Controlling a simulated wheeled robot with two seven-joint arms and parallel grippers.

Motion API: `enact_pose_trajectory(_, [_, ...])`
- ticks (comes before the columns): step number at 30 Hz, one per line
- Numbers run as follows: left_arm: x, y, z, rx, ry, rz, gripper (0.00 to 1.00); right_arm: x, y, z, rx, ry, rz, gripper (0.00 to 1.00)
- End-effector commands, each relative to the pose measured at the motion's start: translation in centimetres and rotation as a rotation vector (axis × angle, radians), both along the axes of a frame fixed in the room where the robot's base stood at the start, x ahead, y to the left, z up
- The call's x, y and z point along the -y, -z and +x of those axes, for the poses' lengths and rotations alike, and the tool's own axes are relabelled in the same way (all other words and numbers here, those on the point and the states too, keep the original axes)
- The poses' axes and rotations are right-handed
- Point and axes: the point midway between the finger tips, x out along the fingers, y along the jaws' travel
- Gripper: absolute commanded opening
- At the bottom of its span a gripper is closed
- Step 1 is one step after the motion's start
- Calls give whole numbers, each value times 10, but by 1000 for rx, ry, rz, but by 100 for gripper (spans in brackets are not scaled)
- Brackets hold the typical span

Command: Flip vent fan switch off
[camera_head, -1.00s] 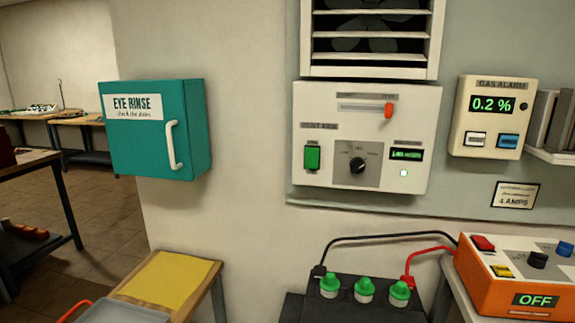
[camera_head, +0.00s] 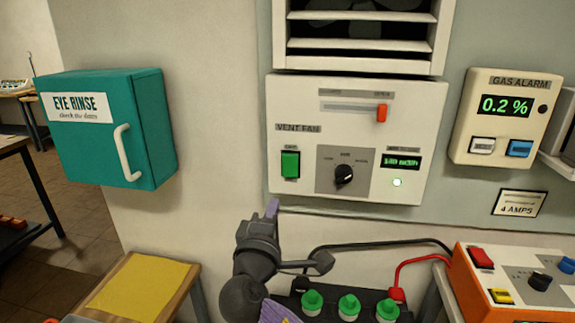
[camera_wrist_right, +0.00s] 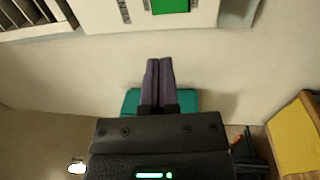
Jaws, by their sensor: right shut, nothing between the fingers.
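The vent fan panel (camera_head: 300,110) is a white box on the wall below a louvred vent. Its green rocker switch (camera_head: 290,164) sits at the panel's lower left under the VENT FAN label; the switch also shows at the top of the right wrist view (camera_wrist_right: 170,5). My right gripper (camera_head: 272,207) points up just below the panel's lower left edge, apart from the switch. Its purple fingers are together and empty in the wrist view (camera_wrist_right: 159,62). My left gripper is not in view.
A teal eye rinse cabinet (camera_head: 155,125) with a white handle juts out at the left. A gas alarm (camera_head: 505,117) hangs at the right. A battery with green caps (camera_head: 349,306) and an orange charger (camera_head: 475,285) stand below, joined by black and red cables.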

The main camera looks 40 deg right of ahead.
Motion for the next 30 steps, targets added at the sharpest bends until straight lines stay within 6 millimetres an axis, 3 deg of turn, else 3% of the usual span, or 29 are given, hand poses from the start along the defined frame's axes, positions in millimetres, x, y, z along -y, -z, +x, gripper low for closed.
enact_pose_trajectory(5, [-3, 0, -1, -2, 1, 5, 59, 11, -2, 9, 0, 0, -1, 0])
enact_pose_trajectory(21, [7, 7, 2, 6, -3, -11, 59, 96, -14, 76, -2, 1, 1, 0])
enact_pose_trajectory(30, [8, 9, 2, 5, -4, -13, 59, 109, -16, 87, -3, -1, 2, 0])
